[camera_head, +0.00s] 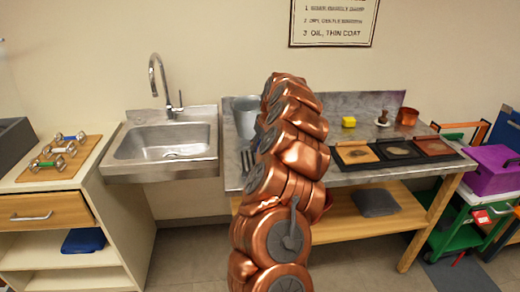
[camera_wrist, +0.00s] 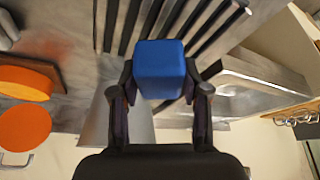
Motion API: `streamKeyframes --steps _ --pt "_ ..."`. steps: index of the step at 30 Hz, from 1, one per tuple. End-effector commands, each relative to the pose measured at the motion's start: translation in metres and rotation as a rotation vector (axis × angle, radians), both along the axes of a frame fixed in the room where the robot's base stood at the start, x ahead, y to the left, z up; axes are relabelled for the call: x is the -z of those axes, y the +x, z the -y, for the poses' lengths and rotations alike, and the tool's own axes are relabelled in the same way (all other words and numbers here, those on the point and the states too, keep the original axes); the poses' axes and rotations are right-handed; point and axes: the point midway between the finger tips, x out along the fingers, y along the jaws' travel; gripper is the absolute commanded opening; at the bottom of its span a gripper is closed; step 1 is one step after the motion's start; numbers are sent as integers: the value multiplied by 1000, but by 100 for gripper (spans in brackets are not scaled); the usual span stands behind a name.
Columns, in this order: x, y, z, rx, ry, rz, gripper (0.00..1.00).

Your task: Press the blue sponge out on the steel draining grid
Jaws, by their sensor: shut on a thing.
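The blue sponge (camera_wrist: 160,72) is a block held between the two dark fingers of my gripper (camera_wrist: 160,85) in the wrist view. The steel draining grid (camera_wrist: 131,25) shows beyond it as dark parallel bars on a grey surface. The sponge overlaps the grid in this view; I cannot tell whether they touch. In the head view my copper arm hides the gripper and the sponge. Dark bars, possibly the grid (camera_head: 181,154), show left of the arm at the sink's right side.
A steel sink (camera_head: 165,140) is left of the metal-topped bench (camera_head: 365,105). Orange round things (camera_wrist: 25,127) show in the wrist view.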

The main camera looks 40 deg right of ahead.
Motion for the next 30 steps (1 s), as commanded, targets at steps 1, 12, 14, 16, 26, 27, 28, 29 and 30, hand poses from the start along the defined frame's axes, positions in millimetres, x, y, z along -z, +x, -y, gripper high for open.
streamKeyframes --steps 1,12,14,16,26,27,28,29,30 --pt "-4 0 1 0 -1 1 18" --pt "-28 0 1 1 -1 3 18" --pt "-31 0 0 1 0 2 18" --pt "-35 0 0 1 1 1 18" --pt "-37 0 0 1 1 1 18" --pt "-37 0 0 0 1 1 18" --pt "-37 0 0 0 1 1 18" --pt "-37 0 0 1 1 1 18" --pt "-37 0 0 1 1 1 18"
